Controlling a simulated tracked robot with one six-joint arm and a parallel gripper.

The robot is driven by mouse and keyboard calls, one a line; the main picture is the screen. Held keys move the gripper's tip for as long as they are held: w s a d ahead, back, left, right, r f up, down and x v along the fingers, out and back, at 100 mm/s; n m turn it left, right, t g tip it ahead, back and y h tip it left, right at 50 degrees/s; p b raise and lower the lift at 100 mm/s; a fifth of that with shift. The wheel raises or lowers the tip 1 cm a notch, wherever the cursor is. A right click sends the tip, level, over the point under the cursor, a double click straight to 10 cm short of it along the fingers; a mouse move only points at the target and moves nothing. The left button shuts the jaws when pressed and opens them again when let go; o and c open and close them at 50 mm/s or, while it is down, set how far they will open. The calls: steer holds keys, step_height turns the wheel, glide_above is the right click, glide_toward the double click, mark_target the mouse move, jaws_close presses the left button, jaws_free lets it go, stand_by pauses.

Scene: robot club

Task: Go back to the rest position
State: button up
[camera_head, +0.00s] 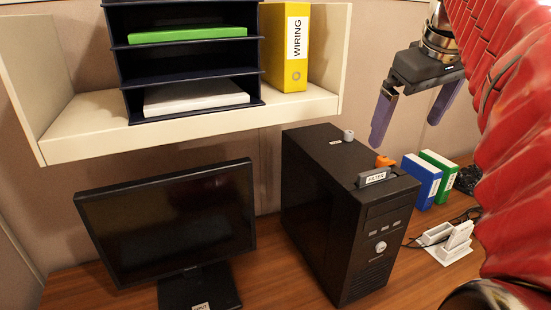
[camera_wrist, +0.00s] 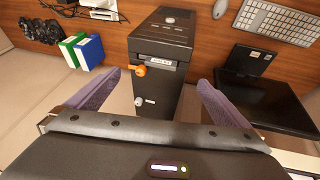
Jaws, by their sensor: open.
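My gripper (camera_head: 410,118) is in the upper right of the head view, at the end of my red-sleeved arm. Its two purple fingers are spread apart with nothing between them. In the wrist view my gripper (camera_wrist: 160,92) also shows open and empty. It hangs in the air above and to the right of the black computer tower (camera_head: 330,185). The tower also appears in the wrist view (camera_wrist: 166,50), beyond and between the fingers.
On the tower are a filter part (camera_head: 372,178), an orange piece (camera_head: 385,161) and a grey cylinder (camera_head: 348,135). A shelf (camera_head: 190,133) holds a black tray rack and a yellow binder (camera_head: 288,50). A monitor (camera_head: 165,220), blue binder (camera_head: 421,180) and green binder (camera_head: 440,170) stand on the desk.

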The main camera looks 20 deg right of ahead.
stand_by(0.4)
steer(key=w+a+f+m, duration=0.1)
steer(key=a+f+m, duration=0.15)
steer(key=f, duration=0.45)
steer(key=w+a+f+m, duration=0.1)
steer(key=a+f+m, duration=0.15)
steer(key=f, duration=0.45)
steer(key=s+a+f+n, duration=0.1)
steer(key=s+a+f, duration=0.1)
steer(key=a+f, duration=0.2)
steer(key=s+a+f+n+t+y, duration=0.1)
steer(key=a+f, duration=0.3)
steer(key=a, duration=0.6)
steer(key=s+a+f+n+y, duration=0.1)
steer(key=s+a+f+n, duration=0.2)
steer(key=a, duration=0.4)
steer(key=shift+s+a+f+t, duration=0.3)
steer(key=shift+s+f, duration=0.15)
steer(key=shift+f, duration=0.5)
steer(key=shift+d, duration=0.1)
